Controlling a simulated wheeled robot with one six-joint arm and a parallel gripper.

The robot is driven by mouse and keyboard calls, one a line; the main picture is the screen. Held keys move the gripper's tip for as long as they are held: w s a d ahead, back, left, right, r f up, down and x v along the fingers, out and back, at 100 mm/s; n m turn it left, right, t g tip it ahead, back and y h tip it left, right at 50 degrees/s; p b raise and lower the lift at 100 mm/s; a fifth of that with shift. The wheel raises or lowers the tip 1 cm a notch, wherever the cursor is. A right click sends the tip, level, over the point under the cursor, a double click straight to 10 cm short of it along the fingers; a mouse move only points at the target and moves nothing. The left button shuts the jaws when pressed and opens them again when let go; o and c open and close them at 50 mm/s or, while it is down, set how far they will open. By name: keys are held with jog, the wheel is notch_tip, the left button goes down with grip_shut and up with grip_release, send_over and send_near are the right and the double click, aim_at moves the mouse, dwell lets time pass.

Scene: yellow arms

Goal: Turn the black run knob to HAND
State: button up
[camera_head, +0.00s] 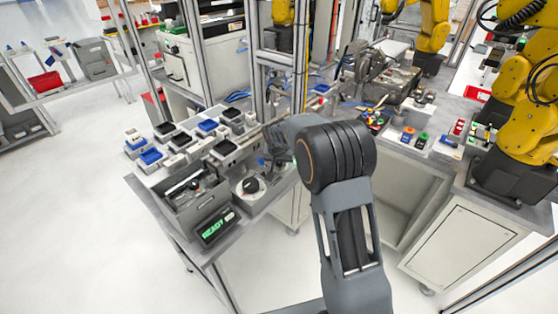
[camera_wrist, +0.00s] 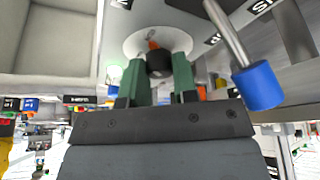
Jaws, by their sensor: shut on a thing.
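The black knob (camera_wrist: 159,62), with an orange mark on it, stands on a round white plate (camera_wrist: 136,43) in the wrist view. The green fingers of my gripper (camera_wrist: 157,74) lie on either side of the knob and are shut on it. My arm hides much of my gripper there.
A metal rod with a blue end (camera_wrist: 258,87) hangs close to the right of my fingers. A green READY display (camera_head: 217,226) is at the bench front. Bins with blue and black parts (camera_head: 151,156) stand left. Yellow arms (camera_head: 532,95) stand right. The floor at left is clear.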

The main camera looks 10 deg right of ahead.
jog(key=n+y, duration=0.1)
jog(key=n, duration=0.1)
jog(key=n+b, duration=0.1)
jog(key=n, duration=0.1)
jog(key=shift+d+f+y, duration=0.1)
jog(key=shift+d+y, duration=0.05)
jog(key=shift+y, duration=0.25)
jog(key=n+b, duration=0.2)
jog(key=n+y+b, duration=0.1)
jog(key=n, duration=0.2)
jog(key=shift+f+y+b, duration=0.1)
jog(key=shift+y+b, duration=0.2)
jog(key=shift+b, duration=0.05)
jog(key=n+g+y+b, duration=0.1)
jog(key=n+b, duration=0.1)
jog(key=n, duration=0.2)
jog(key=shift+w+d+b, duration=0.1)
jog(key=shift+b, duration=0.25)
jog(key=shift+r+n+g+y, duration=0.1)
jog(key=shift+n+g+y, duration=0.25)
jog(key=shift+n, duration=0.7)
jog(key=shift+r+n+g+y, duration=0.15)
jog(key=shift+n+g, duration=0.4)
jog(key=shift+n, duration=0.8)
jog(key=o, duration=0.9)
jog(key=shift+o, duration=0.2)
jog(key=v, duration=1.3)
jog(key=shift+d+r, duration=0.3)
jog(key=shift+d, duration=0.05)
